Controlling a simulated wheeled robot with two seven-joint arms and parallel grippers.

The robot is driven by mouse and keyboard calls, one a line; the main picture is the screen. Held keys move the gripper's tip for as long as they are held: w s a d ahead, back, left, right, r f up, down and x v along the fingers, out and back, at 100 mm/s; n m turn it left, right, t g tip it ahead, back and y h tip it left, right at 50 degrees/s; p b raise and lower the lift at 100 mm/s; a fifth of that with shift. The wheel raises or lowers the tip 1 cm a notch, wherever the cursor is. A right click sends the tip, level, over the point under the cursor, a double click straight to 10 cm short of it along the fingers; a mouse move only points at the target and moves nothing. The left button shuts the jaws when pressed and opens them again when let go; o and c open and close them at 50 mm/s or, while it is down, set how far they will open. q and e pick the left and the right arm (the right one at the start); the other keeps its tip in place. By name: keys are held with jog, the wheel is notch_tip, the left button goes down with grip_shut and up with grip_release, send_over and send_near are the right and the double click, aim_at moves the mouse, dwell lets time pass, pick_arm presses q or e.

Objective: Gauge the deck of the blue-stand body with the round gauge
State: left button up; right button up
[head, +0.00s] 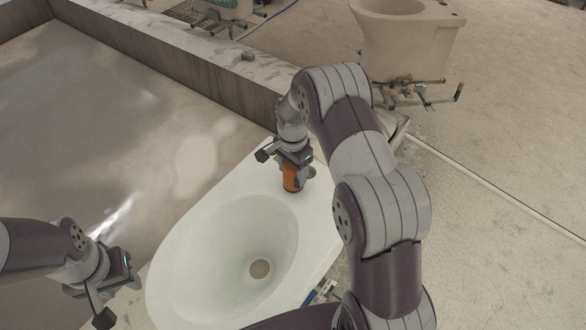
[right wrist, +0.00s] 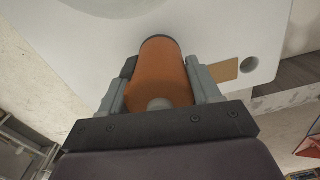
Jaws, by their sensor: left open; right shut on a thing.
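A white glazed toilet body (head: 170,270) lies below me in the head view, its oval bowl with a drain hole facing up. A bit of blue shows on the stand (head: 326,290) at its lower right edge. My right gripper (head: 291,168) is shut on an orange round gauge (head: 291,183) over the flat deck behind the bowl. In the right wrist view the gauge (right wrist: 165,75) sits between both fingers, its dark-rimmed end toward the white deck (right wrist: 215,40); I cannot tell whether it touches. My left gripper (head: 112,290) is open and empty at lower left, apart from the body.
A tan patch (right wrist: 224,70) and a round hole (right wrist: 248,64) are on the deck beside the gauge. A beige body (head: 405,40) stands on a metal stand at upper right.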

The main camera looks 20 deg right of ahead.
jog(key=shift+s+d, duration=0.1)
jog(key=shift+f+b, duration=0.4)
jog(key=shift+f, duration=0.15)
dwell(0.5)
dwell(0.7)
jog(key=o, duration=1.1)
jog(key=shift+c, duration=0.2)
notch_tip(320, 180, up, 6)
jog(key=b, duration=0.2)
jog(key=shift+r+b, duration=0.1)
jog(key=shift+b, duration=0.3)
notch_tip(320, 180, up, 5)
jog(key=shift+f+p, duration=0.1)
jog(key=shift+p, duration=0.2)
jog(key=shift+r+p, duration=0.9)
jog(key=shift+r, duration=0.05)
jog(key=shift+f, duration=0.1)
